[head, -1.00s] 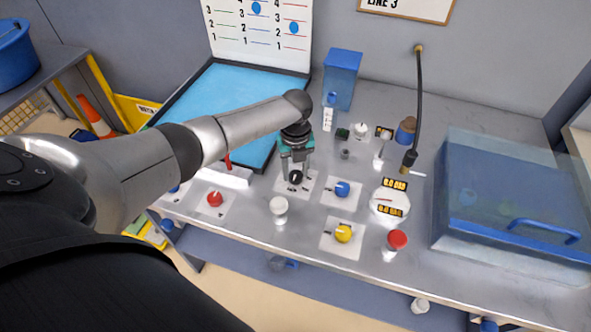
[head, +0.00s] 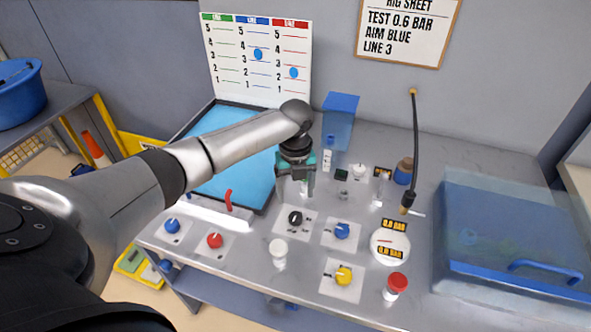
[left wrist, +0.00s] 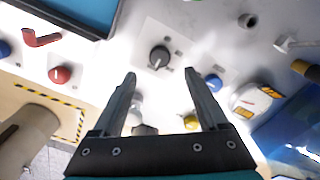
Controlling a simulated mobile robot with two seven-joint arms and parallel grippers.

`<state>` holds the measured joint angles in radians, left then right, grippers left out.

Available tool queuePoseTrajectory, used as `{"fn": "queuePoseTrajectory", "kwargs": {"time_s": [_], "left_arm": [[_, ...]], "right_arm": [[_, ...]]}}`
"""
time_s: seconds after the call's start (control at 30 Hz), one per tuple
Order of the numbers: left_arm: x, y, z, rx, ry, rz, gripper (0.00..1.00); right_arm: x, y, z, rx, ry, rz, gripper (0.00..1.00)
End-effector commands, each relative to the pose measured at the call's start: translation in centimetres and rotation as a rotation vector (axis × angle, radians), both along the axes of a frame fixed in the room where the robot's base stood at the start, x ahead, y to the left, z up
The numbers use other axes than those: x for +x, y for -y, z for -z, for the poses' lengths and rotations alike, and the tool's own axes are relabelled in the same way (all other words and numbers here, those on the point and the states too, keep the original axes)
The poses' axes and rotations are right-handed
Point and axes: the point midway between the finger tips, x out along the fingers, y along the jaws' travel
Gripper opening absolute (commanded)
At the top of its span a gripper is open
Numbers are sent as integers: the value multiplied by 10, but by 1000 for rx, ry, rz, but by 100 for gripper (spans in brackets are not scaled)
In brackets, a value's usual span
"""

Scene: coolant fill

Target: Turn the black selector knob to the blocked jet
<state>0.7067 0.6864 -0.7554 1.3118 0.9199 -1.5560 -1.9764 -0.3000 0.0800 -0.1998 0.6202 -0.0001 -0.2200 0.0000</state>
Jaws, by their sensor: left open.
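The black selector knob (head: 294,217) sits on a pale plate with small dark labels, in the middle of the bench panel. In the left wrist view the knob (left wrist: 159,57) shows a white pointer line, and it lies beyond and between the fingertips, apart from them. My left gripper (head: 297,187) is open and empty above and behind the knob in the head view; its two fingers (left wrist: 160,75) are spread wide in the left wrist view. The label text is too small to read. I cannot see which jet is blocked. My right gripper is not in view.
Blue (head: 342,230), yellow (head: 343,275) and red (head: 214,240) knobs surround the selector. A white post (head: 279,250) and a red-capped post (head: 396,284) stand in front. A round gauge (head: 390,246) is to the right. A blue-lidded clear box (head: 512,240) fills the right side.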

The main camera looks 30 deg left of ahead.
Motion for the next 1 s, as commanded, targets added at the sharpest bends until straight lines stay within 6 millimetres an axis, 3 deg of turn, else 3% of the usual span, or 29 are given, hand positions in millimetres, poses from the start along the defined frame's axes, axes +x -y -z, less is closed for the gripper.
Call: {"fn": "queuePoseTrajectory", "kwargs": {"time_s": [0.1, 0.33, 1.0], "left_arm": [[1, 0, -29, 1, 4, 1, 76], [0, 0, -62, 0, 1, 0, 76], [0, 1, -69, -1, -1, -1, 76]], "right_arm": [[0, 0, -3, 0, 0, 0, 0], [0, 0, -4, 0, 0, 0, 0], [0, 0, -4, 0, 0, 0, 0]]}}
